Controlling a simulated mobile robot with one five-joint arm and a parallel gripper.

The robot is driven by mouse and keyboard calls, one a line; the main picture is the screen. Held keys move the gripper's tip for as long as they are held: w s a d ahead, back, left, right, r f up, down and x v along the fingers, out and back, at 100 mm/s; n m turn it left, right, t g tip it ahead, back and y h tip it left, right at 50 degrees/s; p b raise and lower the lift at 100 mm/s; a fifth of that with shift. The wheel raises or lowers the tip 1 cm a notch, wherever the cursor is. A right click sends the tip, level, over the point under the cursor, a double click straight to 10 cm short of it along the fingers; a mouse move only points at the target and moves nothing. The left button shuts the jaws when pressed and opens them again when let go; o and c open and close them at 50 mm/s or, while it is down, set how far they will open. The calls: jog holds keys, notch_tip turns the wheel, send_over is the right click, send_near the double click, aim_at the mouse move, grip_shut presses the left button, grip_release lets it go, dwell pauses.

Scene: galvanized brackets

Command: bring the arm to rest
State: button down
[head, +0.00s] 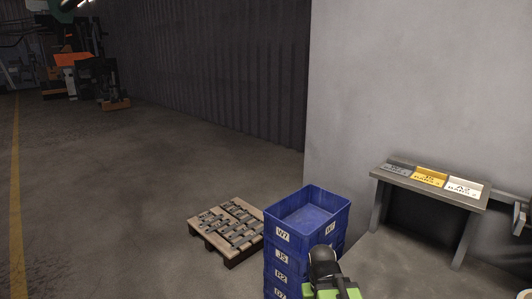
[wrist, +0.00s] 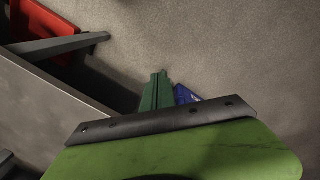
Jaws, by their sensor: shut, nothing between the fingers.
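My gripper (wrist: 157,80) shows in the wrist view as narrow dark green fingers beyond a dark bar and a bright green body. The fingers are together, with nothing between them. In the head view, black and green parts of my arm (head: 335,280) show at the bottom edge, in front of the blue crates; the fingers cannot be made out there. The arm appears close to the crate stack, but I cannot tell the gap.
Stacked blue crates (head: 306,210), the top one looking empty, stand beside a pallet of metal brackets (head: 230,248). A table (head: 384,178) with labelled grey, yellow and white bins is at right by the wall. Open floor (head: 110,200) lies left. A red object (wrist: 45,28) shows in the wrist view.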

notch_tip(320, 180, up, 38)
jog(key=a+y+p, duration=0.1)
jog(key=p, duration=3.7)
jog(key=shift+a, duration=0.25)
